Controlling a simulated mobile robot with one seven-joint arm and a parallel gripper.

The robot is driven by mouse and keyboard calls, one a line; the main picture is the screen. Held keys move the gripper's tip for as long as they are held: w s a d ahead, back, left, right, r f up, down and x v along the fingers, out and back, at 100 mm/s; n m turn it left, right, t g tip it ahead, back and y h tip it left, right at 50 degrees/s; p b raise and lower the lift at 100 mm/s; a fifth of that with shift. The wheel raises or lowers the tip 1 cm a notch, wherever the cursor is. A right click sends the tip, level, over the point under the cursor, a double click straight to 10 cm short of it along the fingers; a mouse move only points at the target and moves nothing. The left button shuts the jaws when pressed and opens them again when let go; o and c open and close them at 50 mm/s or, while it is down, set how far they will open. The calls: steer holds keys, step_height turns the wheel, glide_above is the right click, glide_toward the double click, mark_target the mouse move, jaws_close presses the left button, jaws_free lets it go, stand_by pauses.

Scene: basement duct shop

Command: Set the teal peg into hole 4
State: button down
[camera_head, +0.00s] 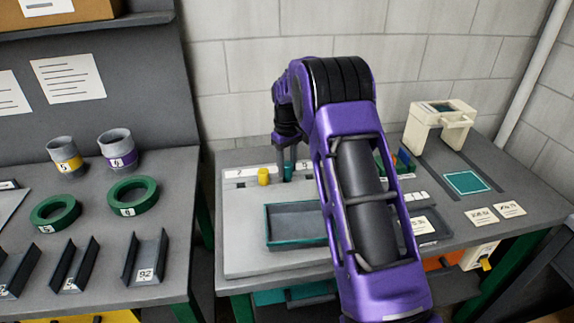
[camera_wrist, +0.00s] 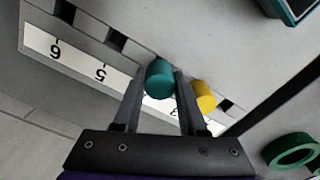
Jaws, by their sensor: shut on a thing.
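The teal peg (camera_wrist: 160,79) is a short cylinder between the two fingers of my gripper (camera_wrist: 155,92), which is shut on it. In the head view the teal peg (camera_head: 288,173) shows below my fingers at the back of the left part of the table. It is over the numbered row, between the hole by label 5 (camera_wrist: 100,74) and a yellow peg (camera_wrist: 203,97). The peg and fingers hide hole 4 and its label. I cannot tell whether the peg's lower end is in the hole. The yellow peg (camera_head: 263,177) stands just left of it in the head view.
Dark square holes (camera_wrist: 116,40) by labels 5 and 6 are empty. A teal-rimmed grey tray (camera_head: 268,238) lies in front of the row, partly hidden by my arm. A cream stand (camera_head: 440,125) is at the right. The left bench (camera_head: 105,200) holds rings, cups and channels.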

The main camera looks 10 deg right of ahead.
mark_target(287, 164)
steer(key=shift+f+b, duration=0.3)
steer(key=shift+f, duration=0.4)
steer(key=shift+f, duration=0.1)
steer(key=shift+c, duration=1.9)
jaws_free()
step_height(287, 164, up, 18)
steer(key=p, duration=0.1)
steer(key=shift+f+p, duration=0.25)
steer(key=shift+p, duration=0.1)
